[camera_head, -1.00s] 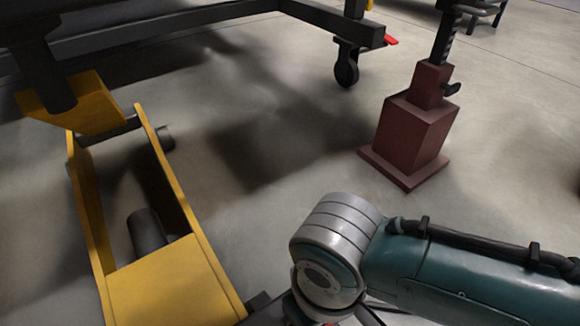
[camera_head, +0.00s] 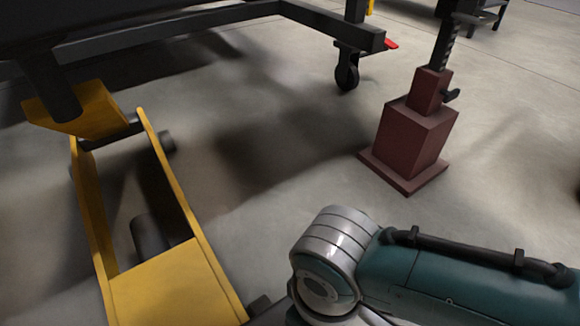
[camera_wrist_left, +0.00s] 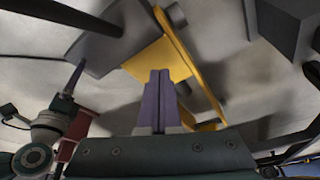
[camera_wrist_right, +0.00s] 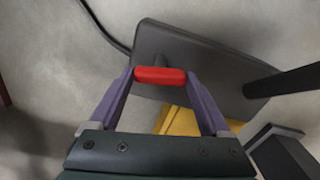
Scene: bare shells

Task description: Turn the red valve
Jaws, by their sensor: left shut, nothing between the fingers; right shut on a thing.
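The red valve (camera_wrist_right: 160,75) is a short rounded red bar in front of a dark grey panel (camera_wrist_right: 215,65) in the right wrist view. My right gripper (camera_wrist_right: 160,78) is shut on the valve, one purple finger at each end. My left gripper (camera_wrist_left: 159,78) is shut and empty, its purple fingers together in front of a yellow frame (camera_wrist_left: 175,60). In the head view my right arm comes in from the lower right. Both grippers and the valve are out of that view.
A yellow floor jack (camera_head: 165,285) stands at the left of the head view. A dark red jack stand (camera_head: 415,140) is at the right. A dark frame with a caster (camera_head: 347,75) is at the back. Grey floor lies open between them.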

